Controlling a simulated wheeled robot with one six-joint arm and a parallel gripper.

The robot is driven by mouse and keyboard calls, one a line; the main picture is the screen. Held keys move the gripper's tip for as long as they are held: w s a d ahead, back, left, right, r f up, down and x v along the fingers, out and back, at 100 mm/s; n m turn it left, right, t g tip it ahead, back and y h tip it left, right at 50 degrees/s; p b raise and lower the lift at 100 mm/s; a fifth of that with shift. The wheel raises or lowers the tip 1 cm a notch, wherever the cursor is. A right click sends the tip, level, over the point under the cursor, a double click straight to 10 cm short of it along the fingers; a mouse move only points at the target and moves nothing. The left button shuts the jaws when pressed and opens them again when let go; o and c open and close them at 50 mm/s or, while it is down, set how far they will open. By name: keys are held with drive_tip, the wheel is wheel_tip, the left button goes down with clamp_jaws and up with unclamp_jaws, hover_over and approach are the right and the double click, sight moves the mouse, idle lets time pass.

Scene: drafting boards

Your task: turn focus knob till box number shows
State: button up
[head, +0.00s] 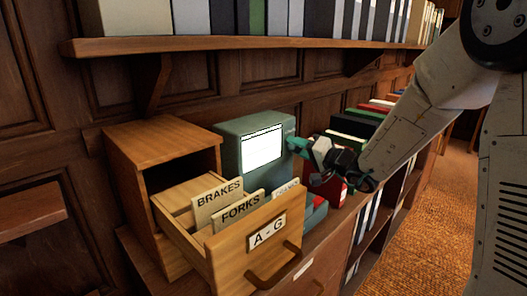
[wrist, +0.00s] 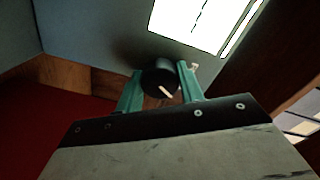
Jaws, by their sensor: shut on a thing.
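A grey-green reader box (head: 228,150) stands on the cabinet top with a bright white screen (head: 262,149). In the head view a thin dark line runs along the screen's top edge, and I can read no number. In the wrist view the screen (wrist: 200,20) shows only part of its face, with a few dark marks too small to read. The black focus knob (wrist: 160,79), with a pale pointer line, sits below the screen. My gripper (head: 298,147) is at the box's right side, its teal fingers shut on the knob. In the head view the fingers hide the knob.
An open wooden drawer (head: 231,251) marked A-G, with cards reading BRAKES and FORKS, juts out in front of the box. A shelf of books (head: 250,45) hangs above. Books (head: 365,122) stand to the right, behind my arm. The carpeted floor (head: 430,230) at right is clear.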

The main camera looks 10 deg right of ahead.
drive_tip(key=m, duration=0.5)
drive_tip(key=shift+m, duration=0.4)
idle(0.4)
drive_tip(key=shift+m, duration=1.8)
drive_tip(key=shift+m, duration=0.9)
